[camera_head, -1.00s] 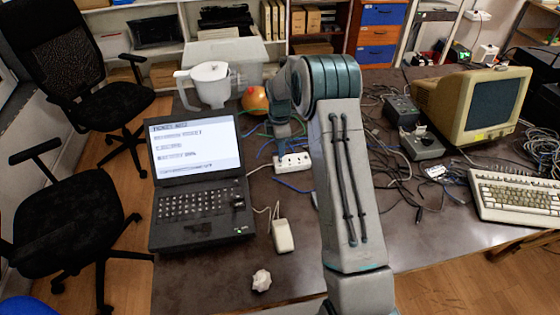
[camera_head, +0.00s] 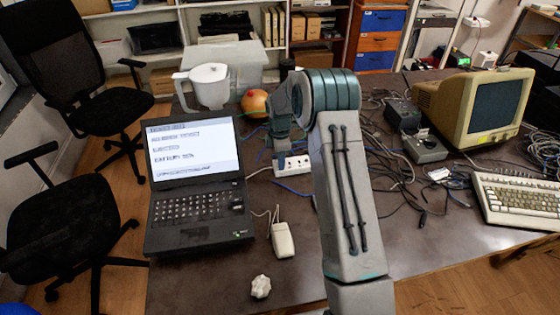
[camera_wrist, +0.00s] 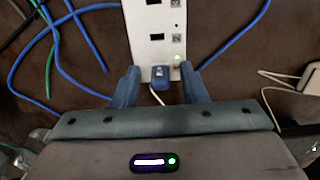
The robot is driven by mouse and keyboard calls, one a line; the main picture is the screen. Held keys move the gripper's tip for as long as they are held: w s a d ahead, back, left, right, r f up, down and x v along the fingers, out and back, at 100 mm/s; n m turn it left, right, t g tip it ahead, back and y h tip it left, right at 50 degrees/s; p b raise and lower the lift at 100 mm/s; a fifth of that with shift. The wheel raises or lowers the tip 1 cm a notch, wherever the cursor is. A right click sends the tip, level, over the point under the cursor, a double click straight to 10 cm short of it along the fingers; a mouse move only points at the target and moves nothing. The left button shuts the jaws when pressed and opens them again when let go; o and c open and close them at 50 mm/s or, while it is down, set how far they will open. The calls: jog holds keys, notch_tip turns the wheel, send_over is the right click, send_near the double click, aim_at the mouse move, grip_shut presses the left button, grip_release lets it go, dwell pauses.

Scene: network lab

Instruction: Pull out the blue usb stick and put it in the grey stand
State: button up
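The white usb hub (camera_wrist: 155,30) lies on the table; it also shows in the head view (camera_head: 294,166), partly behind my arm. The blue usb stick (camera_wrist: 160,72) sits at the near end of the hub in the wrist view. My gripper (camera_wrist: 160,86) is open, with one finger on each side of the stick and a visible gap to each. In the head view my gripper (camera_head: 281,150) is over the hub, and the stick cannot be made out there. I cannot make out the grey stand in either view.
A white jug (camera_head: 208,86) and an orange round object (camera_head: 255,102) are behind. Cables, a monitor (camera_head: 475,108) and a keyboard (camera_head: 520,200) fill the right.

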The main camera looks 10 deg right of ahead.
dwell(0.8)
grip_shut()
jog(key=shift+r, duration=0.1)
jog(key=shift+r+p, duration=1.6)
jog(key=shift+r, duration=1.35)
jog(key=shift+r, duration=0.15)
jog(key=shift+r+p, duration=1.15)
jog(key=shift+r, duration=0.7)
